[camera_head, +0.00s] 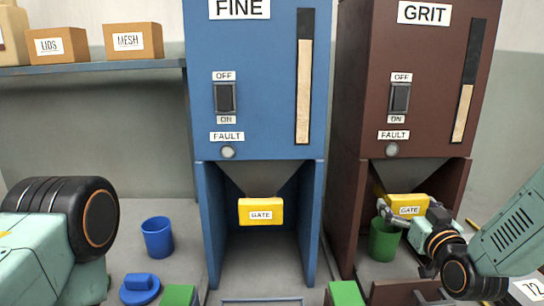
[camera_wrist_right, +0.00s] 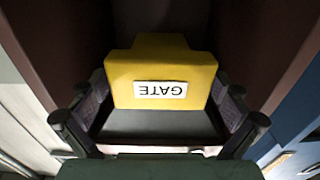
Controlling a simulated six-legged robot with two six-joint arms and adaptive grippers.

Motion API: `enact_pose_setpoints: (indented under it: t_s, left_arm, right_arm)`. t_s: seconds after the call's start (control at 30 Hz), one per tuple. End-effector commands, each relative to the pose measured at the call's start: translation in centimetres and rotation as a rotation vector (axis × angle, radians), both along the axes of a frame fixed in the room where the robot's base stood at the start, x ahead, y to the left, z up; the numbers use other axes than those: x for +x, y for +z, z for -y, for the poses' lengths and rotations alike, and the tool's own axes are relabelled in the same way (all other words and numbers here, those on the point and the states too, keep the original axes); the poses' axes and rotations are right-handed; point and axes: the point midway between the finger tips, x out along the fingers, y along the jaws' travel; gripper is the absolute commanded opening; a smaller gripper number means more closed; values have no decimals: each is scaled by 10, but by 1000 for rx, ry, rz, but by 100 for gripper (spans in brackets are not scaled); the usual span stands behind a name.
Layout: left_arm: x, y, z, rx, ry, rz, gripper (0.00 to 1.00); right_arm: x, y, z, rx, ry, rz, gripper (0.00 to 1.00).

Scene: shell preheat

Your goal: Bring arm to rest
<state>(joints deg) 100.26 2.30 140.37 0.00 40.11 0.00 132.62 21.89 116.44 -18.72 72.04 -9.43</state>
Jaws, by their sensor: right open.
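My right gripper (camera_head: 397,217) reaches in from the right to the yellow gate (camera_head: 407,203) of the brown GRIT hopper (camera_head: 425,110). In the right wrist view its jaws are open, with one finger on each side of the gate (camera_wrist_right: 160,68). I cannot tell whether the fingers touch the gate. A green cup (camera_head: 383,246) stands below this gate, partly behind the gripper. My left arm shows at the left edge of the head view, but its gripper does not show.
The blue FINE hopper (camera_head: 240,130) with its own yellow gate (camera_head: 261,205) stands in the middle. A blue cup (camera_head: 157,240) and a blue lid (camera_head: 139,292) are between it and my left arm. A shelf (camera_head: 100,67) holds boxes at the back left.

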Motion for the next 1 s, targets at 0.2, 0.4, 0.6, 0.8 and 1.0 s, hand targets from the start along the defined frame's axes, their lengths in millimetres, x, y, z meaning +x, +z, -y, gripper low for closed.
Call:
enact_pose_setpoints:
  t_s: [0.2, 0.4, 0.6, 0.8, 1.0]
  left_arm:
    - [0, 0, 0, 0, 0, 0, 40]
    - [0, 0, 0, 0, 0, 0, 40]
    - [0, 0, 0, 0, 0, 0, 40]
    - [0, 0, 0, 0, 0, 0, 40]
    - [0, 0, 0, 0, 0, 0, 40]
  right_arm:
    - [1, 0, 0, 0, 0, 0, 100]
    - [-3, 0, 1, 1, -1, 0, 100]
    - [-28, 0, 2, 6, -3, 0, 100]
    - [-58, 0, 3, 5, -3, 0, 100]
    - [-81, 1, 4, 5, -3, 1, 100]
